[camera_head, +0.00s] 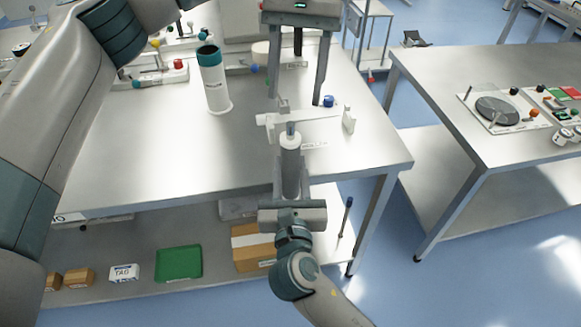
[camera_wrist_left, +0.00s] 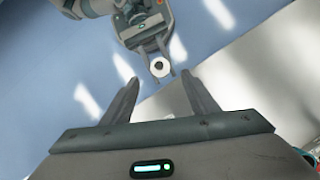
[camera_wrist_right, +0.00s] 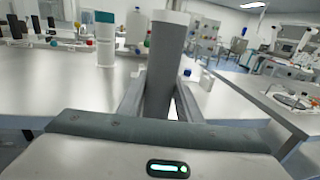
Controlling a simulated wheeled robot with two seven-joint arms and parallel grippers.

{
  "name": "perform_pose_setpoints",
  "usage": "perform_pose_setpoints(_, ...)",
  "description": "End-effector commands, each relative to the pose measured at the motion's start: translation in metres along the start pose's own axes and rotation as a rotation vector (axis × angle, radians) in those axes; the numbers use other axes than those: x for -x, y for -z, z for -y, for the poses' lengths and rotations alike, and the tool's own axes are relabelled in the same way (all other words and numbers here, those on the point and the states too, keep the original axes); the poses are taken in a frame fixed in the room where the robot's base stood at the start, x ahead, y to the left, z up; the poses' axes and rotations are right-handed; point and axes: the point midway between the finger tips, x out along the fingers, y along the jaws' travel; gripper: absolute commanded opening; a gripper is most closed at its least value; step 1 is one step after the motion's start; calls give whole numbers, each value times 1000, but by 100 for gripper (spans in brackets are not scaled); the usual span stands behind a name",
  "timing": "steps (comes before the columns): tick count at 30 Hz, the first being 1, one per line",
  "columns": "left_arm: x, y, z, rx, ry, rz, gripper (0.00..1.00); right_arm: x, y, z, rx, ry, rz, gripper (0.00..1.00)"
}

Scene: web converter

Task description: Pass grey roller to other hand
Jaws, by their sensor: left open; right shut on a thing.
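The grey roller (camera_head: 290,165) stands roughly upright in my right gripper (camera_head: 290,188), whose fingers are shut on it from below. In the right wrist view the roller (camera_wrist_right: 166,55) rises between the two fingers, and its lower part is partly hidden by them. My left gripper (camera_head: 298,100) points down above the roller, open and empty. In the left wrist view the roller's round end (camera_wrist_left: 159,67) shows beyond and between the open fingers, apart from them.
A steel bench (camera_head: 170,165) lies behind the roller. A second table (camera_head: 450,120) stands right, across a clear floor gap.

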Motion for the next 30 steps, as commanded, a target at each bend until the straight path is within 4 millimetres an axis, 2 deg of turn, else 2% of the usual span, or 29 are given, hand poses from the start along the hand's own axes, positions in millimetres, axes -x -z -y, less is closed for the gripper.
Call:
perform_pose_setpoints(5, 18, 0, 0, 1, 0, -1, 54, 0, -1, 0, 0, 0, 2, 0)
perform_pose_setpoints(11, 23, 0, 0, 1, 0, 0, 54, 0, -1, 0, 0, 0, 2, 0)
perform_pose_setpoints(23, 21, 2, 1, 8, -23, 7, 54, 0, -1, 0, -1, 0, 2, 0)
perform_pose_setpoints(26, 17, 6, 0, 28, -83, 23, 54, 0, -1, 0, -1, 0, 2, 0)
perform_pose_setpoints(30, 7, 18, 2, 97, -249, 70, 54, 0, -1, 0, -1, 0, 2, 0)
